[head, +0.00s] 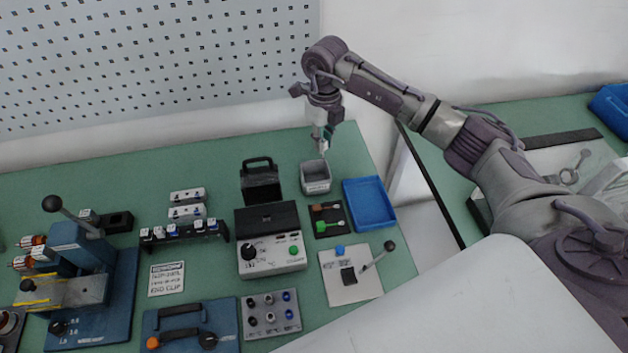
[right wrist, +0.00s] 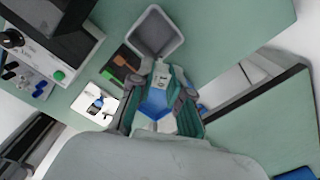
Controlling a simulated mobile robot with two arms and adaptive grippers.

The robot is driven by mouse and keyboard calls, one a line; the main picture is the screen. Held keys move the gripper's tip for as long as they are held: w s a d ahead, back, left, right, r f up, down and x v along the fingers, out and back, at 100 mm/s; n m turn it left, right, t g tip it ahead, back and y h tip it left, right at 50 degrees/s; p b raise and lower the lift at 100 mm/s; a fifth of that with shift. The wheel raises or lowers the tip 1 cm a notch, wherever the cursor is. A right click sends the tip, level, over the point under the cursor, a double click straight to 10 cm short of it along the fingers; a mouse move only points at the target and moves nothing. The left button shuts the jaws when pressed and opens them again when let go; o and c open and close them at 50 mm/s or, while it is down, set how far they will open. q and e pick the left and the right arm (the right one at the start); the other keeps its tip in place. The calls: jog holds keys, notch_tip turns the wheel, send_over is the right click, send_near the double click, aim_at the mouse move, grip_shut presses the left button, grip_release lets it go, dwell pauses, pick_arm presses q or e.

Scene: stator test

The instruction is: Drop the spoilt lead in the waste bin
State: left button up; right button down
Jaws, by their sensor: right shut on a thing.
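The waste bin appears to be the grey open-topped box (head: 316,186) at the back right of the green table; its square mouth (right wrist: 183,40) shows at the top of the right wrist view and looks empty. My right gripper (head: 322,148) points down just above the bin's back edge. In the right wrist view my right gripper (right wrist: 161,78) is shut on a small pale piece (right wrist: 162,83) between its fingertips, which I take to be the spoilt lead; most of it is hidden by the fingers. My left gripper is not in view.
A blue tray (head: 370,204) and a black mat (head: 320,222) with orange and green pieces lie in front of the bin. A black handled box (head: 261,184) stands left of it, behind a control unit (head: 270,260). The table behind the bin is clear.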

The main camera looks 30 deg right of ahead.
notch_tip(320, 180, down, 3)
jog(key=shift+f+b, duration=0.15)
jog(key=shift+b, duration=0.55)
jog(key=c, duration=1)
grip_release()
notch_tip(320, 180, up, 12)
jog(key=shift+r, duration=0.1)
